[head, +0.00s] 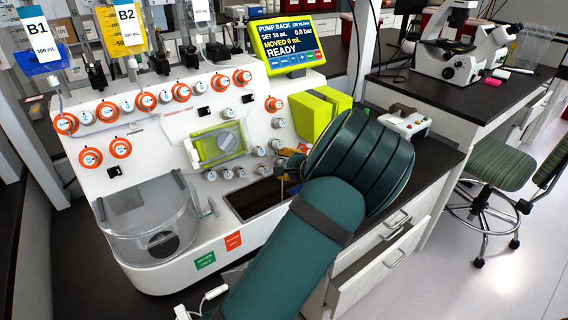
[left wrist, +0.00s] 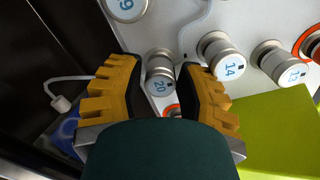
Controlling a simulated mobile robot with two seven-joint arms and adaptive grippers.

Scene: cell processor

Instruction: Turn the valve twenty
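Valve twenty, a silver knob with a white face marked 20 (left wrist: 160,76), is on the white panel in the left wrist view. My left gripper (left wrist: 162,88) has its two yellow ridged fingers on either side of this knob. The fingers stand apart, with a narrow gap seeming to show beside the knob; I see no clear grip on it. In the head view my left gripper (head: 289,163) is at the right part of the machine front, largely hidden by my green arm. Valve twenty cannot be made out there. My right gripper is not in view.
Valves 14 (left wrist: 226,62) and 13 (left wrist: 281,65) are close to the right finger. A lime green block (left wrist: 275,135) is beside the gripper. In the head view the pump screen (head: 288,43) reads READY. A clear round-fronted chamber (head: 150,215) is at the left.

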